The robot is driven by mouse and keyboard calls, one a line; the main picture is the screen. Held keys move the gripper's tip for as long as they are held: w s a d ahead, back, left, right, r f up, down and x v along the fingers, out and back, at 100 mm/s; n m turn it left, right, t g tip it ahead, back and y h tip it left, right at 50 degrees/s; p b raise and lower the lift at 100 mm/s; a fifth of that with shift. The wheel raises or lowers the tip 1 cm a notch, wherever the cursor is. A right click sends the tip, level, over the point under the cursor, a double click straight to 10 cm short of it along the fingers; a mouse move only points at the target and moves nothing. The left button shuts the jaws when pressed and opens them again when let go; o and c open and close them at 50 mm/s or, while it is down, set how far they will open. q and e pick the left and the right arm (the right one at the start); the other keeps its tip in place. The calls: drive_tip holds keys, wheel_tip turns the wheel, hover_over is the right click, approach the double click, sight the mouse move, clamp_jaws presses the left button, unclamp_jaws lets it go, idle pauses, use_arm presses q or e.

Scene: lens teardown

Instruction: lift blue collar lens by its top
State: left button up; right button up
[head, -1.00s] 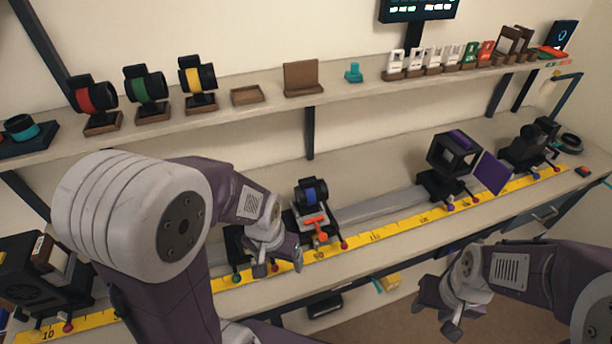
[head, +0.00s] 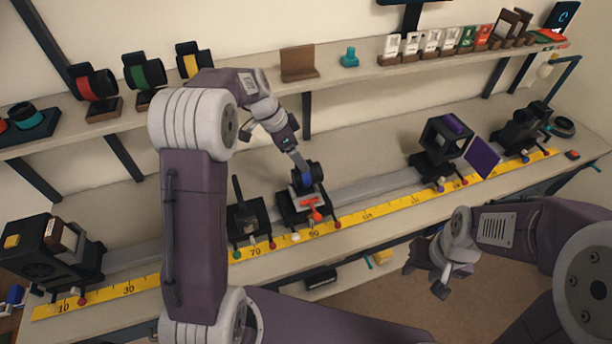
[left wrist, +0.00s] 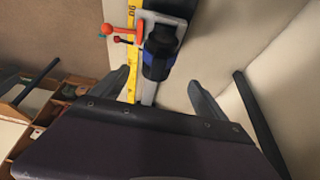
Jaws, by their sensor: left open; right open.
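The blue collar lens (head: 307,178), black with a blue band, sits in a holder (head: 305,205) with a red-orange clamp on the rail. My left gripper (head: 301,162) is right above the lens in the head view, pointing down. In the left wrist view the lens (left wrist: 160,52) lies between and beyond the two spread fingers (left wrist: 160,92). The left gripper is open and I see no grip on the lens. My right gripper (head: 432,270) is open and empty in front of the bench at the right, away from the lens.
A black carriage with a post (head: 248,220) stands just left of the lens holder. A framed carriage with a purple plate (head: 445,145) stands right on the rail. A yellow scale (head: 375,215) runs along the front. Red, green and yellow collar lenses stand on the upper shelf.

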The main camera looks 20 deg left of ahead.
sight(307, 176)
use_arm(q)
drive_tip(key=x, duration=0.3)
drive_tip(key=shift+d+f+p, duration=0.15)
drive_tip(key=shift+d+p, duration=0.05)
drive_tip(key=shift+p, duration=0.15)
drive_tip(key=shift+f, duration=0.2)
drive_tip(key=x, duration=0.2)
drive_tip(key=p+x, duration=0.1)
drive_tip(key=x, duration=0.2)
drive_tip(key=shift+d+p, duration=0.25)
drive_tip(key=shift+p, duration=0.05)
drive_tip(key=c, duration=0.8)
clamp_jaws()
